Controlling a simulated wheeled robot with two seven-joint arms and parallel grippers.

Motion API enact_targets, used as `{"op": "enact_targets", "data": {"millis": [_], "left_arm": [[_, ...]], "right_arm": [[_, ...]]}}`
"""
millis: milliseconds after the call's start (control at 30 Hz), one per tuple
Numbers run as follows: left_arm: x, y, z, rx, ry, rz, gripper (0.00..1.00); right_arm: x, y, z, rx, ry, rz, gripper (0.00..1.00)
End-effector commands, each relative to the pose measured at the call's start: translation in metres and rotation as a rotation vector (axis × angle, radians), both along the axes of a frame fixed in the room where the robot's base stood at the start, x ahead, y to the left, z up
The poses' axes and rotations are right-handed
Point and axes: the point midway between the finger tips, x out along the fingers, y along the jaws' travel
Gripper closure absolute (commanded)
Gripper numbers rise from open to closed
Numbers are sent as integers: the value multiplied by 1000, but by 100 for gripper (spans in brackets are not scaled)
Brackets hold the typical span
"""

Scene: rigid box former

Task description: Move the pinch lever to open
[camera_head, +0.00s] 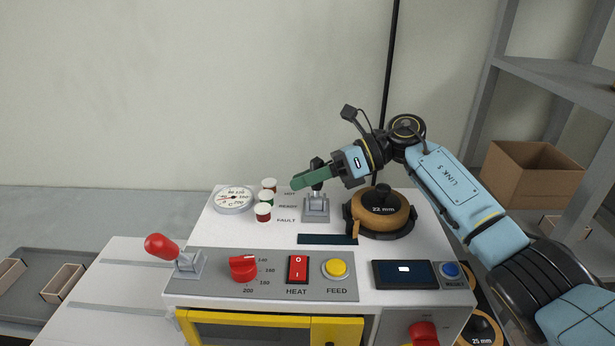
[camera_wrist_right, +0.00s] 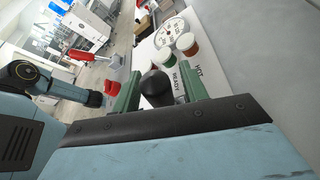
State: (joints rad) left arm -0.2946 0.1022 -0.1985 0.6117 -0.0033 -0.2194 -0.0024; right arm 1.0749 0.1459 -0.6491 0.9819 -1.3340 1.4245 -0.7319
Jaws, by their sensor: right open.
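No readable label names the pinch lever. A lever with a black knob (camera_head: 316,163) stands on a grey bracket (camera_head: 316,208) at the back of the machine top; its knob also shows in the right wrist view (camera_wrist_right: 155,85). My right gripper (camera_head: 303,180) is open, its green fingers at the height of this lever. In the right wrist view the knob lies between the two fingers (camera_wrist_right: 160,76); contact cannot be told. A second lever with a red knob (camera_head: 160,245) leans left from a grey mount at the front left. My left gripper is not in view.
A gauge (camera_head: 234,199) and several capped indicators (camera_head: 264,212) stand left of the black-knobbed lever. The front panel holds a red dial (camera_head: 243,268), switch and buttons.

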Motion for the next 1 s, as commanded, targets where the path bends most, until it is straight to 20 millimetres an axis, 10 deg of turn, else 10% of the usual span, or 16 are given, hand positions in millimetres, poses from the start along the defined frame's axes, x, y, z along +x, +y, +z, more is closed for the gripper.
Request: {"op": "enact_targets", "data": {"millis": [467,1000], "left_arm": [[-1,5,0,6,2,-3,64],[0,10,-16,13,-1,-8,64]], "right_arm": [[0,-1,0,0,0,0,100],[1,-1,-1,-1,-87,-2,100]]}}
